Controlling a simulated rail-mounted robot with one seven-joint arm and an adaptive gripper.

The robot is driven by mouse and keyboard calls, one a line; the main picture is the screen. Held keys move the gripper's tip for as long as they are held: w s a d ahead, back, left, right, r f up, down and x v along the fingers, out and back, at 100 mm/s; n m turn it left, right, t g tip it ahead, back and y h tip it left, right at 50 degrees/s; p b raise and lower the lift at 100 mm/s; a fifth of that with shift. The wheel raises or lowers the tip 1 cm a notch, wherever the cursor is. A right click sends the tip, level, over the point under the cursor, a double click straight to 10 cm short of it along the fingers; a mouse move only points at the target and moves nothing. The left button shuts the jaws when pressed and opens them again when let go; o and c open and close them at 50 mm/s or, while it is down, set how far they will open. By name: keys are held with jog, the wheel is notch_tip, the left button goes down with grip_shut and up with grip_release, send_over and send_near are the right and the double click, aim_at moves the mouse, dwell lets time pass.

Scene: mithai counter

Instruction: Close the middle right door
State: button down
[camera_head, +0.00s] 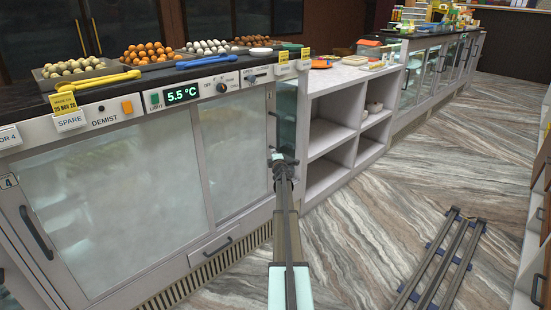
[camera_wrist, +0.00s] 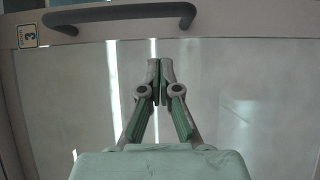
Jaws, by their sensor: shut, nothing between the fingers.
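My gripper (camera_head: 280,160) is at the right end of the front counter in the head view, beside a glass door panel (camera_head: 232,145). In the wrist view my gripper (camera_wrist: 160,68) has its fingers together and empty. Behind them is a pale glazed door (camera_wrist: 225,90) with a dark bar handle (camera_wrist: 118,17) and a label reading 3 (camera_wrist: 29,36). The fingertips are below the handle in that picture, apart from it. I cannot tell whether they touch the door or how far open it stands. My arm hides part of the counter's right end.
A door labelled 4 with a dark handle (camera_head: 36,233) is at the left. Sweet trays (camera_head: 75,78) and yellow tongs (camera_head: 98,81) lie on the counter top. An open white shelf unit (camera_head: 334,128) is right of my gripper. Rails (camera_head: 445,255) lie on the floor; floor between is clear.

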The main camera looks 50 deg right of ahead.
jog(key=w+d, duration=0.2)
jog(key=d, duration=0.4)
jog(key=shift+w+p, duration=0.2)
jog(key=shift+p, duration=0.25)
